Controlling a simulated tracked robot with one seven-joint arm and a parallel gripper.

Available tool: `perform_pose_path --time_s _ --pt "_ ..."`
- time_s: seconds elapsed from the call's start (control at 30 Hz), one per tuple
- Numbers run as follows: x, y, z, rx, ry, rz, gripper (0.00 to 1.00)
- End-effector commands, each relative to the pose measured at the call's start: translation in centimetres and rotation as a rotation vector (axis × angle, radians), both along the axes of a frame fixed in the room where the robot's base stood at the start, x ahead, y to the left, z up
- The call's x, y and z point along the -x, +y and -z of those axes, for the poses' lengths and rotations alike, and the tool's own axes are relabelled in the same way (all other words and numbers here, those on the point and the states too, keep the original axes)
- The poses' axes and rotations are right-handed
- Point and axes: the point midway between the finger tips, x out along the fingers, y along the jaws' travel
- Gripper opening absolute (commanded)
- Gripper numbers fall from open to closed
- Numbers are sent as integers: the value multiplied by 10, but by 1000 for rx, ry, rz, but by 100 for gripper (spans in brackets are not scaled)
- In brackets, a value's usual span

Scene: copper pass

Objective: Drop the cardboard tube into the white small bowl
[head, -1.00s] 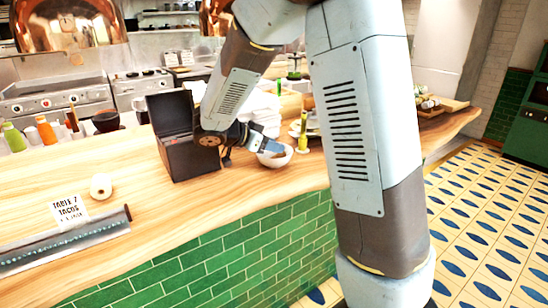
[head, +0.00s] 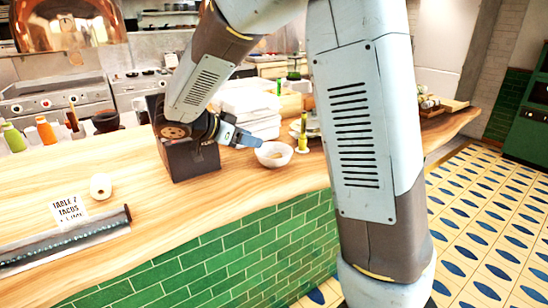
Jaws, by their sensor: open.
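The white small bowl (head: 273,162) stands upright on the wooden counter, right of the dark box. A small tan-brown shape (head: 276,155) shows inside it; it looks like the cardboard tube, but it is too small to be sure. My gripper (head: 250,141) is open, just above and left of the bowl, apart from it. Nothing shows between its fingers.
White stacked containers (head: 248,105) and a yellow-green bottle (head: 302,138) are near the bowl. A white roll (head: 101,186), a table sign (head: 69,211) and a long dispenser (head: 65,243) lie left. The counter's front middle is clear.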

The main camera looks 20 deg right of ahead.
Motion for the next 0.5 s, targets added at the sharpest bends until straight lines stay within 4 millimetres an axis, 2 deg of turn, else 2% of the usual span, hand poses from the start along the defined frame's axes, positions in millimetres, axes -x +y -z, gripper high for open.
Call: perform_pose_path --time_s 0.2,0.5 --pt "9 29 -16 -1 -2 -1 51" --pt "13 42 -23 0 1 0 51"
